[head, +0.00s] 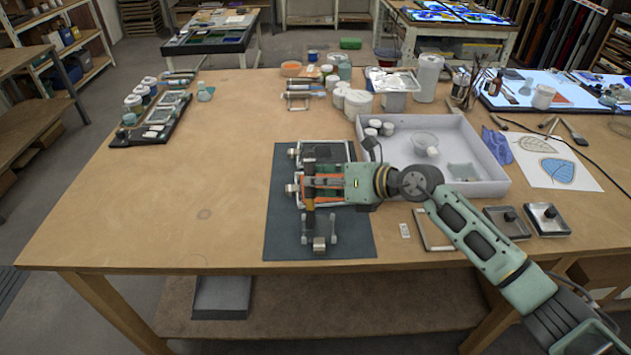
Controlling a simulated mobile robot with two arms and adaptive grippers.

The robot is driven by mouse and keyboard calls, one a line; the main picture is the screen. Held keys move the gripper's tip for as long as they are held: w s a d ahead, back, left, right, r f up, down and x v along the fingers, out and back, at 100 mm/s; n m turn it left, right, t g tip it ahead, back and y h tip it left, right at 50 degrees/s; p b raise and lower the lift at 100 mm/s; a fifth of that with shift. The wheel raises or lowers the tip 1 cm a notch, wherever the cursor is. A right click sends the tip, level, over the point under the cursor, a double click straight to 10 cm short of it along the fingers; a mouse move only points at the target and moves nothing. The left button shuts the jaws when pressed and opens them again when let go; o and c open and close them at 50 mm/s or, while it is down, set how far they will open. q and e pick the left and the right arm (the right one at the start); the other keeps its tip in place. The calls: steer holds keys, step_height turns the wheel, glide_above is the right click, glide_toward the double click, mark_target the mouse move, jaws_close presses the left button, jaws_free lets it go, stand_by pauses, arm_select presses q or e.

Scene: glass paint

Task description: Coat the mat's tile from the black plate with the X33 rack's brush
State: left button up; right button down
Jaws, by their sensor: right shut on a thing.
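My right gripper (309,189) is over the dark mat (280,235), its arm coming in from the right. It is shut on a brown, upright-looking thing (310,215), probably the brush, though the fingers hide much of it. Metal holders lie on the mat around the gripper, one with a small block (319,243) at the near end. Rack labels are too small to read. I cannot make out the tile clearly; the gripper covers the mat's middle. My left gripper is not in view.
A white tray (490,187) with jars and a bowl stands behind my right arm. A thin-edged frame (435,244) lies beside the arm. A black rack (170,124) is at the far left. The table's left front (150,220) is clear.

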steer(key=d+b, duration=0.1)
steer(key=d, duration=0.3)
steer(key=shift+s+d, duration=0.1)
steer(key=shift+d, duration=0.3)
step_height(320, 180, up, 5)
steer(key=p, duration=0.3)
stand_by(0.5)
stand_by(0.3)
